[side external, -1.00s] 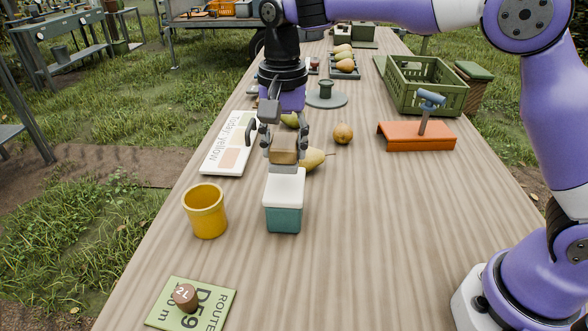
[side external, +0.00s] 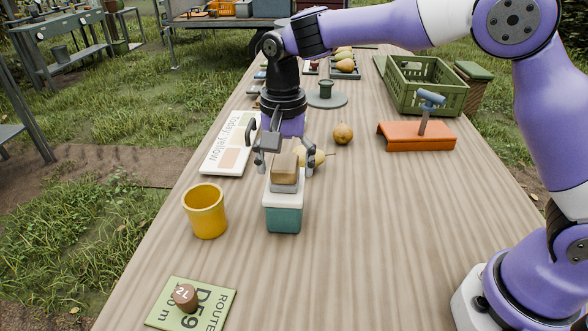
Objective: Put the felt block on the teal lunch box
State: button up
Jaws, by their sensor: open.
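The felt block (side external: 285,171), brown on top with a grey layer below, rests on the white lid of the teal lunch box (side external: 284,218) in the side external view. It looks upright and covers much of the lid. My gripper (side external: 285,164) is open, with one finger to each side of the block and a little behind it. The fingers appear apart from the block; exact clearance is hard to tell from this angle.
A yellow cup (side external: 205,211) stands left of the lunch box. A printed board (side external: 230,145) lies behind the cup. An orange stand (side external: 416,137) and green crate (side external: 426,85) are farther right.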

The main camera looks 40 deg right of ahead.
aim_at(284, 162)
notch_tip(284, 162, up, 14)
jog(key=s+d+n+t, duration=0.1)
jog(key=s+d, duration=0.1)
jog(key=d, duration=0.1)
jog(key=s+d+f+n+t, duration=0.2)
jog(key=s+d+f+n, duration=0.1)
jog(key=s, duration=0.4)
jog(key=s+d+f+n+t, duration=0.2)
jog(key=s+d+f+n, duration=0.1)
jog(key=s, duration=0.5)
jog(key=shift+d+f+n+t, duration=0.3)
jog(key=shift+d+n, duration=0.5)
jog(key=shift+n, duration=0.2)
